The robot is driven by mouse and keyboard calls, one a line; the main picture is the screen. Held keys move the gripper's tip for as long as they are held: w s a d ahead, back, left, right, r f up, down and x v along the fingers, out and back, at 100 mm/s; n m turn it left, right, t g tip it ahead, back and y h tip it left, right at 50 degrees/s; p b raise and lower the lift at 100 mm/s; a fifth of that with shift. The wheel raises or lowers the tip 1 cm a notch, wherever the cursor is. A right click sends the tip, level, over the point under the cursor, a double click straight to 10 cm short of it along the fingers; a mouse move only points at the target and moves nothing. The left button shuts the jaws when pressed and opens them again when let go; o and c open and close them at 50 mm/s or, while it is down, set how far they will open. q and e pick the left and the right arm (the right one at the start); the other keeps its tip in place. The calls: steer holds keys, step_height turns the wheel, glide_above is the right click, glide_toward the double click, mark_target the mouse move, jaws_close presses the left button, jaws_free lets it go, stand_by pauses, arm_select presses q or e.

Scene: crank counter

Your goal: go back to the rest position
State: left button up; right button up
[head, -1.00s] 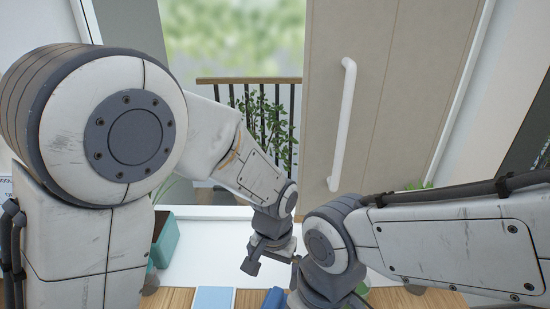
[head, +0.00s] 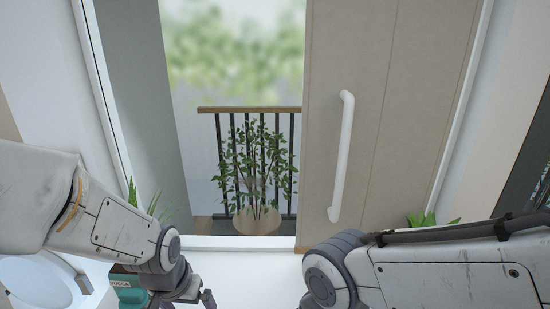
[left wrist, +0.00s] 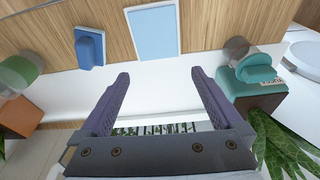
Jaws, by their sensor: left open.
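My left gripper (head: 188,297) is low at the left in the head view, partly cut off by the bottom edge. In the left wrist view my left gripper (left wrist: 160,77) has its two dark fingers wide apart with nothing between them. It is over the white counter front. My right arm (head: 430,275) comes in from the lower right in the head view. Its gripper is below the picture and hidden.
A teal device (left wrist: 250,85) with a label is right of the left fingers. A light blue panel (left wrist: 153,33) and a blue block (left wrist: 89,47) lie on the wooden top (left wrist: 210,25). A terracotta-coloured box (left wrist: 20,115) is at left. A door handle (head: 342,155) is ahead.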

arm_select(q)
steer(key=s+d+r+m+g, duration=0.1)
steer(key=s+d+r+m, duration=0.1)
steer(key=s+d, duration=0.4)
steer(key=s+d+r+m+g, duration=0.1)
steer(key=s+d+r+m, duration=0.2)
steer(key=s+d, duration=0.3)
steer(key=shift+s+m+h, duration=0.15)
steer(key=shift+m+h, duration=0.25)
steer(key=shift+m, duration=0.3)
steer(key=shift+s+d+r+g, duration=0.1)
steer(key=shift+s+r+g, duration=0.15)
steer(key=shift+s, duration=0.2)
steer(key=shift+c, duration=0.3)
